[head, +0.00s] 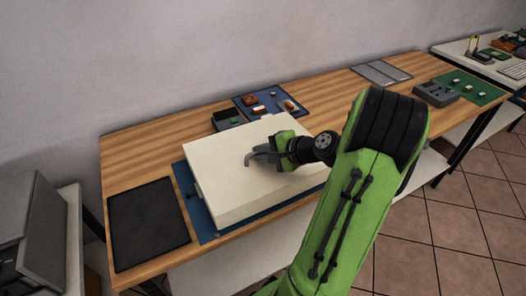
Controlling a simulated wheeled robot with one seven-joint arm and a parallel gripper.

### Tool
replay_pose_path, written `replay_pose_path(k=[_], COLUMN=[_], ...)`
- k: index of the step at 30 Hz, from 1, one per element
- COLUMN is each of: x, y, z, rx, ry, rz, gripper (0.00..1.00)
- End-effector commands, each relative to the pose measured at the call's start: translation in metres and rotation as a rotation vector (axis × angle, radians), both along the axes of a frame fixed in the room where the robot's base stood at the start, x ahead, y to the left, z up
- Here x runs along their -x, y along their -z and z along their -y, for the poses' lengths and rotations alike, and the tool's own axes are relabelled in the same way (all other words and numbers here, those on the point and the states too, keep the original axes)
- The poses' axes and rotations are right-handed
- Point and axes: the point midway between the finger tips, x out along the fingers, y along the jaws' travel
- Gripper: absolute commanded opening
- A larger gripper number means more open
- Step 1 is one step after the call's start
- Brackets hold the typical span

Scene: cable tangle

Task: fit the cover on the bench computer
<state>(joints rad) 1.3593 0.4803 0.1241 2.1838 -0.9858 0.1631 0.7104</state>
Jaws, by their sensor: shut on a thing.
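A cream, box-shaped cover (225,163) is at the middle of the wooden bench, over a blue mat (192,207). My gripper (264,154) is at the top of the cover, near its middle, and is shut on it. The exact grip point is partly hidden by the fingers. The computer itself is hidden under the cover, so I cannot tell whether the cover is seated or slightly raised.
A black mat (147,222) lies on the left of the bench (145,150). Behind the cover is a dark blue tray (243,107) with small parts. A grey panel (381,72), a grey device (435,94) and a green board (478,88) lie farther right. Bare wood lies between.

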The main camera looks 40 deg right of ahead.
Motion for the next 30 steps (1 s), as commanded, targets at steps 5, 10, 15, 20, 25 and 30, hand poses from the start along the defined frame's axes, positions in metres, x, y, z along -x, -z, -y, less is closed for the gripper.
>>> replay_pose_path(k=[5, 10, 15, 20, 25, 30], x=[-0.002, -0.002, -0.002, -0.002, -0.002, -0.002], y=[-0.002, -0.001, 0.0, 0.003, 0.006, 0.009], z=[0.0, 0.001, 0.0, 0.0, 0.0, 0.0], rx=[0.001, 0.002, 0.001, 0.0, 0.0, 0.0], ry=[0.0, -0.001, 0.0, -0.001, -0.001, -0.001], rz=[0.002, 0.002, 0.002, 0.002, 0.002, 0.002], gripper=[0.0, 0.0, 0.0, 0.0, 0.0, 0.0])
